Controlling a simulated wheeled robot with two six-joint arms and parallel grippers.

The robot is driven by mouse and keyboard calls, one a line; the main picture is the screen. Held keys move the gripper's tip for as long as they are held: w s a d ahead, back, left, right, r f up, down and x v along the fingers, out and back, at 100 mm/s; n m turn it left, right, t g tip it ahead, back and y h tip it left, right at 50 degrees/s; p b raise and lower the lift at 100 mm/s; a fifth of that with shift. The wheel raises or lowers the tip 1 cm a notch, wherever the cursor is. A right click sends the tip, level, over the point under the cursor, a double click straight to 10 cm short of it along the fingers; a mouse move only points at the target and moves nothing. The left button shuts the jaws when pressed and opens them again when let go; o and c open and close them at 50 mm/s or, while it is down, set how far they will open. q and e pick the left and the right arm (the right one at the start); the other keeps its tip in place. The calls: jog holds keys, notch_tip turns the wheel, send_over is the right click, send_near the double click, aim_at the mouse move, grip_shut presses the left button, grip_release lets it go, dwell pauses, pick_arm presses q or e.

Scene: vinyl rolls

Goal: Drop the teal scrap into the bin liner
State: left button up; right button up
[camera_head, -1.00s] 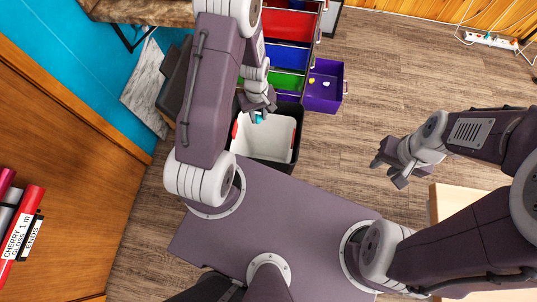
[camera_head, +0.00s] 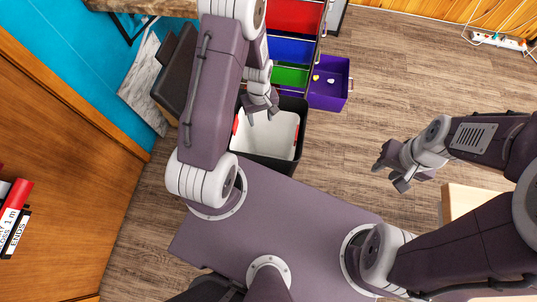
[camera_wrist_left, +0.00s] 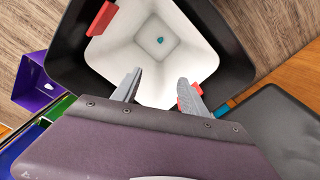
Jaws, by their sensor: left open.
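The teal scrap (camera_wrist_left: 160,40) lies at the bottom of the white bin liner (camera_wrist_left: 183,58) in the left wrist view. The liner sits in a black bin (camera_wrist_left: 235,40) with red clips on its rim; it also shows in the head view (camera_head: 272,140). My left gripper (camera_head: 261,117) is over the bin's far side, its fingers apart and empty. The same open fingers show in the left wrist view (camera_wrist_left: 160,90), with the scrap well below them. In the head view I cannot see the scrap. My right gripper (camera_head: 388,176) is open and empty over the floor at the right.
A drawer unit with red, blue (camera_head: 290,50) and green drawers stands behind the bin. A purple drawer (camera_head: 328,95) with small items is pulled out beside it. A dark box-like object (camera_head: 175,70) stands left of the bin. Wooden floor is clear between bin and right gripper.

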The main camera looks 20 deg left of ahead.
pick_arm(q)
notch_tip(320, 180, up, 9)
jog(key=p, duration=0.2)
dwell(0.6)
